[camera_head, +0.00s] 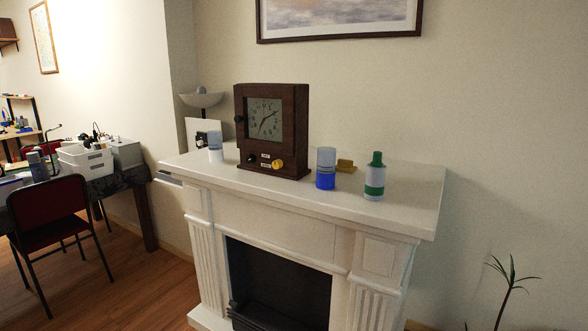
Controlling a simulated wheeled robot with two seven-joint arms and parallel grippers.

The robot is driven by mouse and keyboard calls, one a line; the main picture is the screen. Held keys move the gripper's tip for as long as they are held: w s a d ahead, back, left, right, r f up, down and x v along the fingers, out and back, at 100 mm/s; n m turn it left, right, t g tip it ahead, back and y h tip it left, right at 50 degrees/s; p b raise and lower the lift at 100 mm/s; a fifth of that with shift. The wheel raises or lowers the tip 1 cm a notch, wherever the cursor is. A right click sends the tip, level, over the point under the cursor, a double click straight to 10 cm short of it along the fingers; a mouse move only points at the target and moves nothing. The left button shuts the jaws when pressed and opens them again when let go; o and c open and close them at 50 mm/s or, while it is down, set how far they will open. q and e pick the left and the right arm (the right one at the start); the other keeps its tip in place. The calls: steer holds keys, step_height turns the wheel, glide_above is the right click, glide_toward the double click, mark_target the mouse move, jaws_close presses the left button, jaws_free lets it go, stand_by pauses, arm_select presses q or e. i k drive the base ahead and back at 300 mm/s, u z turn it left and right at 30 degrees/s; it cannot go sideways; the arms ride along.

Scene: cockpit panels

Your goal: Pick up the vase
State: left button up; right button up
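No object is clearly a vase. On the white mantel (405,204) stands a blue-bottomed container (326,168) with a clear grey upper part, upright, right of a dark wooden clock (271,130). A similar white-bottomed container (215,147) stands left of the clock. A white bottle with a green cap and band (375,177) stands near the right end. I cannot tell which of these, if any, is the vase. Neither of my grippers shows in this view.
A small yellow object (345,165) lies behind the blue container. The fireplace opening (278,287) is below the mantel. A red-backed chair (48,213) and a cluttered table with a white bin (86,160) stand at left. A plant (508,282) is at lower right.

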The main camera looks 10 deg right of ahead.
mark_target(326, 156)
steer(key=u, duration=0.55)
steer(key=i, duration=1)
steer(key=u, duration=0.25)
